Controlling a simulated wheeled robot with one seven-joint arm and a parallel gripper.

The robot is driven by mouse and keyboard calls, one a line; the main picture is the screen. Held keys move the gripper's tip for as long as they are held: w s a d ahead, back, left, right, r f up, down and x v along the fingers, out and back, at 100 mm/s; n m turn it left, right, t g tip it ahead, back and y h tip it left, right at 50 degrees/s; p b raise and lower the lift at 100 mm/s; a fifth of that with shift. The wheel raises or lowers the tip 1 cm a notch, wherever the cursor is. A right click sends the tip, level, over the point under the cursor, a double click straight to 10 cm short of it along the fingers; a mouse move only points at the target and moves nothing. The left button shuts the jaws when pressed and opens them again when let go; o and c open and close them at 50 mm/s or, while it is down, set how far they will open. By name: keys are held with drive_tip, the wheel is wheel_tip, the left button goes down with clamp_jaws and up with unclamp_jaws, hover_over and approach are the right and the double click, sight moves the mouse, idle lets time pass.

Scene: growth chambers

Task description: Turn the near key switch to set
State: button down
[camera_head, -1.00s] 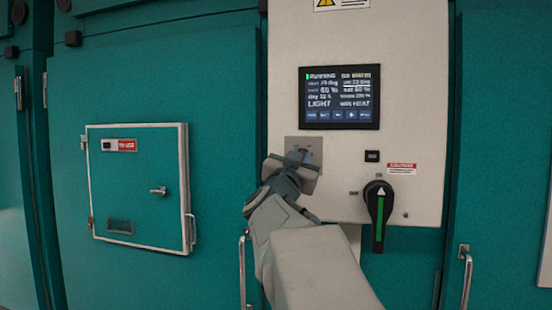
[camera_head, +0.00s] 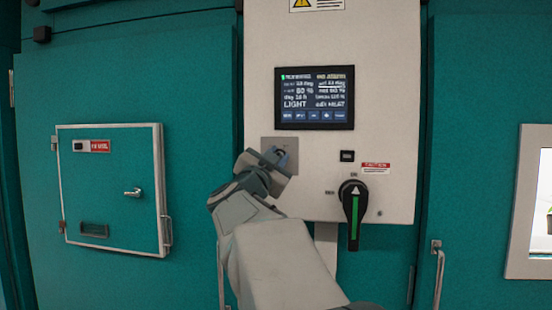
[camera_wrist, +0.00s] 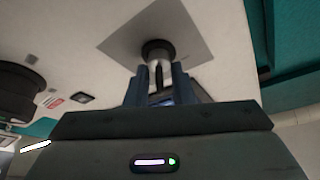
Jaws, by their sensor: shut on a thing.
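The key switch sits on a square grey plate (camera_head: 267,142) on the white control panel, below the display. In the wrist view its dark round collar (camera_wrist: 157,46) stands out from the plate (camera_wrist: 185,22), with a lighter metal shaft and a dark slot below it. My gripper (camera_head: 278,156) is at the switch, with its two blue-grey fingers on either side of the key part. It also shows in the wrist view (camera_wrist: 158,85), shut on the key. The fingers and gripper body hide most of the key, and I cannot read any position marks.
A display (camera_head: 314,98) is above the switch. A small black button (camera_head: 347,156) and a black rotary handle with a green stripe (camera_head: 353,215) are to the right. A small framed hatch (camera_head: 112,190) is on the teal wall at left.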

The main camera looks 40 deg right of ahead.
drive_tip(key=c, duration=1.6)
unclamp_jaws()
drive_tip(key=shift+d, duration=0.1)
drive_tip(key=b+v, duration=0.3)
drive_tip(key=v, duration=1.1)
drive_tip(key=shift+d, duration=0.1)
